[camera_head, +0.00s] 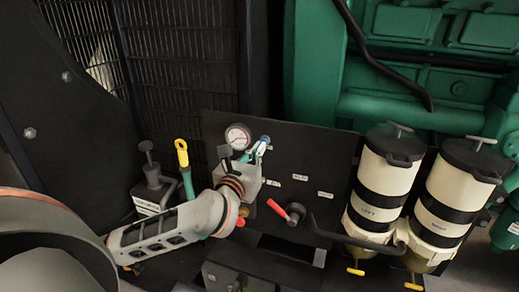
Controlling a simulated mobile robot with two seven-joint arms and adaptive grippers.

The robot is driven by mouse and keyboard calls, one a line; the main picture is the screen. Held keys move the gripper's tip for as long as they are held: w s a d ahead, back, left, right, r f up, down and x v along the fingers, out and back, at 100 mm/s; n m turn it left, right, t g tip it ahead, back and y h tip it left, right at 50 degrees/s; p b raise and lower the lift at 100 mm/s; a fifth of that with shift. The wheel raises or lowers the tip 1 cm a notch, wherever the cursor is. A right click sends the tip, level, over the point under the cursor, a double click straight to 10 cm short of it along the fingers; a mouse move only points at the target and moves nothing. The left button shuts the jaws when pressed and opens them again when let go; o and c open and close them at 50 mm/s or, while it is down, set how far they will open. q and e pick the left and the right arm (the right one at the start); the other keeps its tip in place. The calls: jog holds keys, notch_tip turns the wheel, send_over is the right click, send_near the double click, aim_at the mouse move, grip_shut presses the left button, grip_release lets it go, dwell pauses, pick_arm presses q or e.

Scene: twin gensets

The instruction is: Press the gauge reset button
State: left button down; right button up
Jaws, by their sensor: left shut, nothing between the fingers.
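The round gauge (238,137) with a white face and red markings sits on the upper left of a black panel. A small blue part (265,139), seemingly the reset button, is just right of the gauge and partly covered by my fingertips. My left gripper (258,153) reaches up from the lower left. It is shut and empty, with its tips at or very close to the blue part; I cannot tell whether they touch. My right gripper is not in view.
A red-handled lever (279,209) and a dark hose are on the panel's lower part. Two cream filter canisters (381,185) (453,195) stand at the right. A yellow-ringed dipstick (182,153) rises left of my gripper. Green engine parts (400,112) fill the upper right.

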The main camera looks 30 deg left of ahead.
pick_arm(q)
jog(key=shift+w+a, duration=0.1)
jog(key=shift+w, duration=0.3)
